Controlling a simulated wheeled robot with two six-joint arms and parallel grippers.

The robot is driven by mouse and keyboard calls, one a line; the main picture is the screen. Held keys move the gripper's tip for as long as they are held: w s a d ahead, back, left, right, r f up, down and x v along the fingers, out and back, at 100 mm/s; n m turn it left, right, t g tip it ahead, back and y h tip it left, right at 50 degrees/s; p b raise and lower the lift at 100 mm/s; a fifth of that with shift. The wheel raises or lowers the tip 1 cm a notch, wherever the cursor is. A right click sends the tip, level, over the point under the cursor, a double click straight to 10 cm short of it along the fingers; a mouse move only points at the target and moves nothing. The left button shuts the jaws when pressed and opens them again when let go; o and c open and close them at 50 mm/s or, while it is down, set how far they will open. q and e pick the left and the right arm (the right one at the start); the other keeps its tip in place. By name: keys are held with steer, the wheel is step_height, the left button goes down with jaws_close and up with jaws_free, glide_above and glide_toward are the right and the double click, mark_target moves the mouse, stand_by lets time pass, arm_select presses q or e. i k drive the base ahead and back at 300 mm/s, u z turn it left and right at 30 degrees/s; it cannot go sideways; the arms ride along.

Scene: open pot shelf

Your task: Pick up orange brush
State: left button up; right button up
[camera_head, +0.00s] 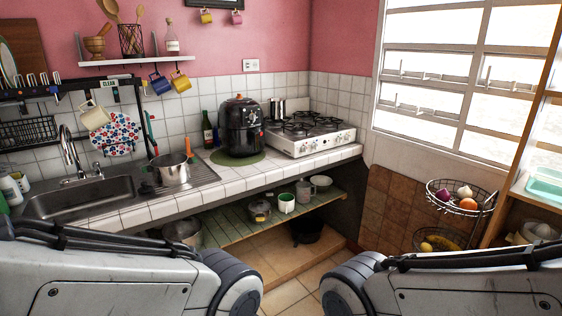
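A small orange upright thing (187,145), which looks like the handle of the orange brush, shows at the right rim of a steel pot (172,169) beside the sink. Its lower part is hidden by the pot, and I cannot tell whether it stands in the pot or behind it. No bristles are visible. Only links of my two arms show along the bottom of the view. Both of my grippers are out of view.
The sink (84,192) lies left of the pot. A black air fryer (241,128), a dark bottle (207,130) and a white stove (309,136) stand to the right. A slatted shelf (232,226) with several pots is below the counter. A wire basket (455,196) is at right.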

mark_target(190, 155)
steer(key=u, duration=0.05)
steer(key=i, duration=2.45)
steer(key=u, duration=0.8)
steer(key=i, duration=0.9)
steer(key=u, duration=0.4)
